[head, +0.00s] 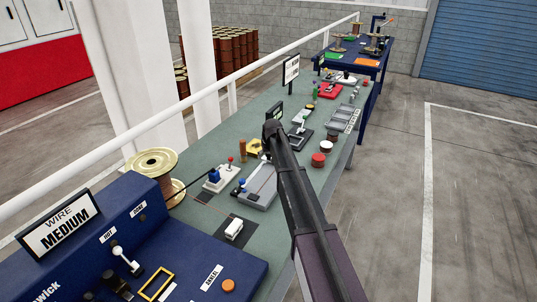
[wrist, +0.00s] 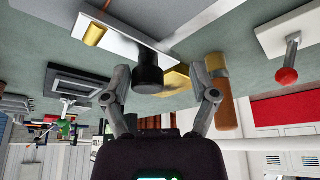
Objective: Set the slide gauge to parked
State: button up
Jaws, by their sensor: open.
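A long grey slab (head: 262,187) lies on the green bench beneath my gripper in the head view; it looks like the slide gauge, though no label is readable. In the wrist view the pale slab (wrist: 122,38) carries a brass cylinder (wrist: 95,32) and a black round knob (wrist: 148,78). My gripper (wrist: 160,72) is open, its two fingers spread on either side of the knob in that picture. I cannot tell whether they are level with it; no contact shows. In the head view my gripper (head: 267,156) and arm hide part of the slab's surroundings.
A red-ball lever (head: 229,161) on a white plate stands left of the slab. An orange-brown cylinder (head: 242,151) and yellow block (head: 254,147) are behind it. A black-framed device (head: 299,138) and red round button (head: 318,160) lie right. A wire spool (head: 152,163) stands left.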

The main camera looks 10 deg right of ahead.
jog(key=s+a, duration=0.2)
jog(key=s, duration=0.2)
jog(key=s+a, duration=0.6)
jog(key=s, duration=0.1)
jog(key=shift+s+a, duration=0.15)
jog(key=shift+s, duration=0.2)
jog(key=shift+s+a+r+p, duration=0.2)
jog(key=shift+s+r+p, duration=0.2)
jog(key=shift+r+p, duration=0.25)
jog(key=a+p+v, duration=0.1)
jog(key=p+v, duration=1.1)
jog(key=s+d+f+g+b, duration=0.1)
jog(key=s+d+f+b, duration=0.1)
jog(key=s, duration=0.3)
jog(key=s+d+f+b, duration=0.3)
jog(key=s+d, duration=0.1)
jog(key=s, duration=0.2)
jog(key=shift+s+d+f+m+g+b, duration=0.2)
jog(key=shift+f+m+g+b, duration=0.1)
jog(key=shift+f+m+g, duration=0.1)
jog(key=shift+w+r, duration=0.1)
jog(key=shift+w, duration=0.05)
